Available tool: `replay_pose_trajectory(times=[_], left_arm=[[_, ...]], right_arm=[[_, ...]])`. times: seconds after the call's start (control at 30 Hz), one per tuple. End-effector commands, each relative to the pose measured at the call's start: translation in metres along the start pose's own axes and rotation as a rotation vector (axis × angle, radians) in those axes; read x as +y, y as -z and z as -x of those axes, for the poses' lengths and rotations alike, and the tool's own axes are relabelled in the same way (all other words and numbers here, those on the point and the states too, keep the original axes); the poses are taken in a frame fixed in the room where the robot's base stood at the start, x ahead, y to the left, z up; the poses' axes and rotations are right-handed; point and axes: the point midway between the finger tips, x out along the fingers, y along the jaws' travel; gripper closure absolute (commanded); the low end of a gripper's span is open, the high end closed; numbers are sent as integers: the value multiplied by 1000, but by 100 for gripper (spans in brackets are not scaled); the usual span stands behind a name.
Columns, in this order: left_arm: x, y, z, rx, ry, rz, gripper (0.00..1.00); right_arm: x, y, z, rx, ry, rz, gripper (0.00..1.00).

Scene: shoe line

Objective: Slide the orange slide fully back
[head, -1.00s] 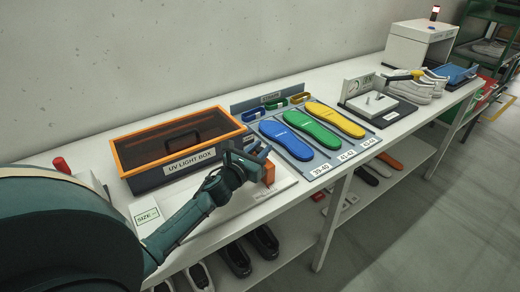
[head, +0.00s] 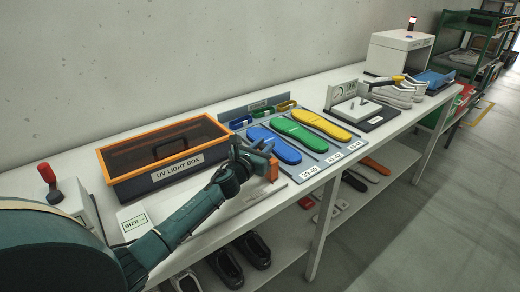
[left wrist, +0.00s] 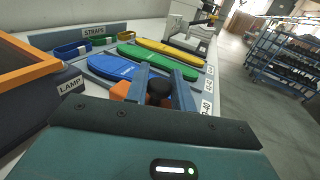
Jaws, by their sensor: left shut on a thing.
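The orange slide (head: 273,171) stands near the right end of a long white measuring board (head: 205,222) in front of the UV light box. My left gripper (head: 261,157) is over the slide, its fingers on either side of a dark knob. In the left wrist view the black knob (left wrist: 158,90) sits between the two blue-grey fingers, with the orange of the slide (left wrist: 120,91) showing left of and around them. The gripper is shut on the slide by this knob. The slide's underside is hidden by the fingers and wrist. My right gripper is not in view.
The UV light box (head: 180,167) stands just behind the board. A blue tray with blue (head: 274,145), green (head: 303,134) and yellow (head: 321,124) insoles lies just right of it. A red-handled device (head: 47,178) is at left. The lower shelf holds shoes.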

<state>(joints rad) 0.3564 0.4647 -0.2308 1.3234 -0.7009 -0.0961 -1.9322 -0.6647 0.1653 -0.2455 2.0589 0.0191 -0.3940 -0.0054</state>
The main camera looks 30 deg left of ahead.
Motion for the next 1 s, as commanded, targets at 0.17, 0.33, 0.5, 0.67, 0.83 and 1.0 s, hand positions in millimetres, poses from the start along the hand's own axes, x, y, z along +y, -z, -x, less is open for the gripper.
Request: replay_pose_trajectory(times=[0.17,0.33,0.5,0.67,0.83,1.0], left_arm=[[-2,-2,-1,-5,4,3,68],[-1,-2,-1,-4,3,2,56],[-1,-2,0,-3,2,1,56],[0,-1,6,-3,1,-1,56],[-1,-1,30,-2,4,-2,56],[-1,1,68,-1,4,-2,56]], right_arm=[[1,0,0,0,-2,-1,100],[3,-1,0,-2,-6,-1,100],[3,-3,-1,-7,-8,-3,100],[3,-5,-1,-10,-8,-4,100],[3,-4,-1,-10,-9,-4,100],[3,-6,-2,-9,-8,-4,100]])
